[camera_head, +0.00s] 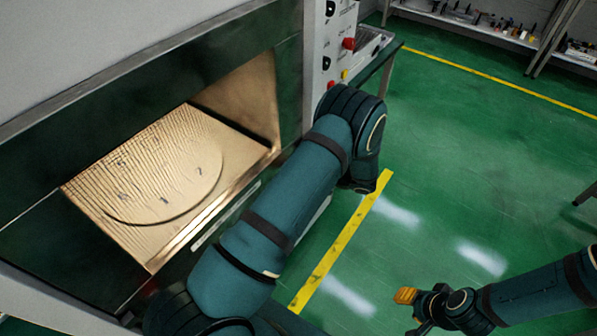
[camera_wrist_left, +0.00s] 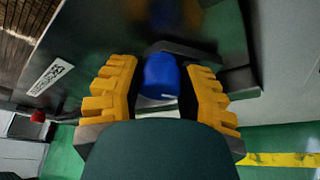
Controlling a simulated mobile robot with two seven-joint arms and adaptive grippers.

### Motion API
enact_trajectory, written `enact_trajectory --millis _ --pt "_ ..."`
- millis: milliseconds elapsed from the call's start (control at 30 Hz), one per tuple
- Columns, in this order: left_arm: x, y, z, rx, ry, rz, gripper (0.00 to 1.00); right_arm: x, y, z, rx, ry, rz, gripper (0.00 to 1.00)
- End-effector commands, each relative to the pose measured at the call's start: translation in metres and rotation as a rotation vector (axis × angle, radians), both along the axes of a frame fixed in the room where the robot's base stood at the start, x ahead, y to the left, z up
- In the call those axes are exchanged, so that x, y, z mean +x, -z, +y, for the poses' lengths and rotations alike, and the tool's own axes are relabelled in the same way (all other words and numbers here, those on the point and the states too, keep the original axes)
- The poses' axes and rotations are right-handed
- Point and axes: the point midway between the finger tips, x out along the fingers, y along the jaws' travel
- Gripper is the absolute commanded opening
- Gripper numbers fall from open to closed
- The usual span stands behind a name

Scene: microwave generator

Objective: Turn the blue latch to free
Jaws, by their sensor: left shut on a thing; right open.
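The blue latch (camera_wrist_left: 162,76) shows in the left wrist view as a rounded blue piece on a dark surface. My left gripper (camera_wrist_left: 158,92) has its yellow fingers on both sides of the latch and is shut on it. In the head view my left arm hides the latch and left gripper. My right gripper (camera_head: 412,309) is open and empty, low above the green floor at the lower right.
The microwave chamber (camera_head: 225,95) stands open at the left, with a ribbed copper-coloured floor bearing a round marking. A control panel (camera_head: 333,62) with a red button (camera_head: 348,43) is right of it. Shelves (camera_head: 470,22) stand at the back right. The green floor (camera_head: 450,150) between is clear.

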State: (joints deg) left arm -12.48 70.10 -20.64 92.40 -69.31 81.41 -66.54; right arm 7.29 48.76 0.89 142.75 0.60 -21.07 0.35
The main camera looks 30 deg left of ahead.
Motion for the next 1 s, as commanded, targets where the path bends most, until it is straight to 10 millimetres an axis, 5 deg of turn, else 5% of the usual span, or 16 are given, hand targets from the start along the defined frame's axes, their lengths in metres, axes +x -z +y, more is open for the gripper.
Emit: enact_trajectory --millis 500,533,600,1000 --pt "-0.002 0.0013 0.0007 0.001 -0.003 0.027 0.01 0.0002 -0.0002 0.0 0.0 0.0 0.0 0.39" --pt "-0.002 0.0013 0.0007 0.001 -0.003 0.027 0.43 0.0002 -0.0002 0.0 0.0 0.0 0.0 0.39" --pt "-0.0018 0.0013 0.0007 0.002 -0.003 0.027 0.68 0.0001 -0.0002 0.0 0.0 0.0 0.0 0.39" --pt "0.0004 -0.0006 -0.0036 0.001 0.0 0.022 0.71 0.0001 -0.0005 0.0 0.0 0.0 0.0 0.39"
